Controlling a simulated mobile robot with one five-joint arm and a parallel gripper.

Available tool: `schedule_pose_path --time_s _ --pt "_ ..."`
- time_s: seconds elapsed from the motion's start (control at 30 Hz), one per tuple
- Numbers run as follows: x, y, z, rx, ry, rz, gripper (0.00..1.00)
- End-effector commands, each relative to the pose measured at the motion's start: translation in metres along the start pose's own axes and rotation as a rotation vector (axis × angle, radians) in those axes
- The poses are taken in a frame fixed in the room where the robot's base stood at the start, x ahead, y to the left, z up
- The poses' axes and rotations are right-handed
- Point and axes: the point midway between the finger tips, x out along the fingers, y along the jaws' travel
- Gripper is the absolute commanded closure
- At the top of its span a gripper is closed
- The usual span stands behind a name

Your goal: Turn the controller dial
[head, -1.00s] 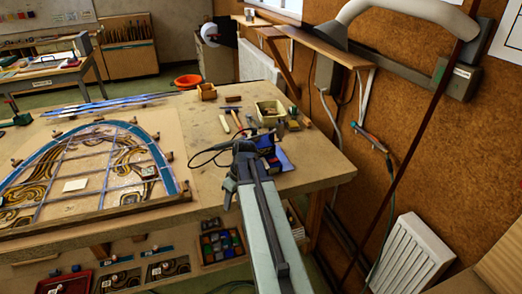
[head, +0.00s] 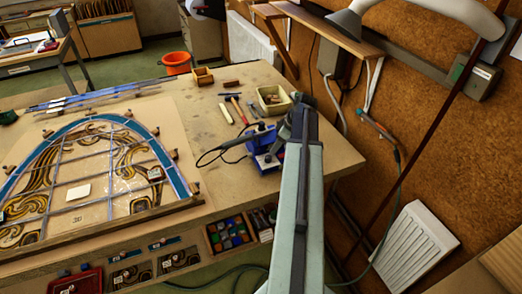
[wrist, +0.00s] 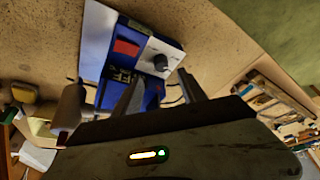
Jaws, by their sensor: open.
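The soldering controller (head: 262,143) is a blue box with a pale front panel, near the right end of the workbench. My gripper (wrist: 163,88) is open and empty. Its two fingers point toward the controller, with the dial just beyond and between the fingertips in the picture. I cannot tell whether a finger touches it. In the head view my arm hides part of the gripper, just right of the controller.
A leaded panel (head: 95,165) lies at the left of the workbench (head: 215,185). A hammer (head: 236,108), other small tools and a cream box (head: 272,97) lie behind the controller. A dark cable runs left from the controller. The brown wall and white radiator (head: 412,248) stand at the right.

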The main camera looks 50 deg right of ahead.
Motion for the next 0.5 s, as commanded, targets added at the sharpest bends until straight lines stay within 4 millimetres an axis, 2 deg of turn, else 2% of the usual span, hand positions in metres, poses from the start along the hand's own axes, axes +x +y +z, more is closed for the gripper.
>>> schedule_pose_path --time_s 0.17,0.5 --pt "0.012 -0.002 -0.004 -0.007 0.0 -0.003 0.51" --pt "0.071 -0.005 -0.006 -0.015 0.0 -0.007 0.51"
